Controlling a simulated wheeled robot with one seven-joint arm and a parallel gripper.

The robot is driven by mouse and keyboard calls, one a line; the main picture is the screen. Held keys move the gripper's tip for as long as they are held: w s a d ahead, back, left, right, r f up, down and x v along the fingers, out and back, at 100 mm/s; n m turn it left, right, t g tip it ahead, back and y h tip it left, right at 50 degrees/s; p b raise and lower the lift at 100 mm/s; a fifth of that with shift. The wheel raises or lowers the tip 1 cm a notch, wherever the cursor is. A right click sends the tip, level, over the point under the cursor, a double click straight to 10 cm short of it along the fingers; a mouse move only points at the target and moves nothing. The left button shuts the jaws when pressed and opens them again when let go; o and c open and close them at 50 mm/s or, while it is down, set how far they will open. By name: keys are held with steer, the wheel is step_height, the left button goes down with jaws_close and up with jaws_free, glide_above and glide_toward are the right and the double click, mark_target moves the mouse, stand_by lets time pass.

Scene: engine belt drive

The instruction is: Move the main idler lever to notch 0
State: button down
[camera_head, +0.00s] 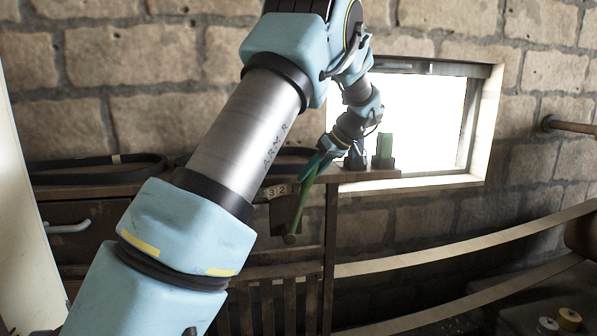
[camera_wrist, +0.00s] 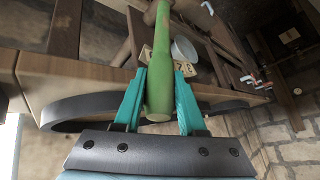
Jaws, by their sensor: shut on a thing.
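The lever is a green bar (camera_head: 303,208) that slants down and left from my gripper to a dark pivot end (camera_head: 290,239). In the wrist view the green lever (camera_wrist: 160,45) runs up between my two teal fingers. My gripper (camera_head: 318,167) is shut on the lever near its free upper end; the fingers (camera_wrist: 160,75) lie on both sides of it. A pale number plate (camera_head: 279,190) beside the lever shows a 3 and a 2. The plate (camera_wrist: 150,55) is partly hidden behind the lever in the wrist view, and I cannot read which notch the lever is in.
A dark belt loop (camera_head: 97,170) lies on the wooden shelf at left. Dark holders, one with a green part (camera_head: 385,146), stand by the bright window (camera_head: 425,115). Wide flat belts (camera_head: 460,243) run to a drum at right. My arm crosses in front of the bench.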

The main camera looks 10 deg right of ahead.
steer(key=shift+d+f, duration=0.1)
steer(key=shift+d, duration=0.1)
steer(key=c, duration=0.5)
jaws_free()
steer(key=b+v, duration=0.2)
steer(key=v, duration=0.9)
steer(key=shift+d+f, duration=0.1)
steer(key=shift+f, duration=0.1)
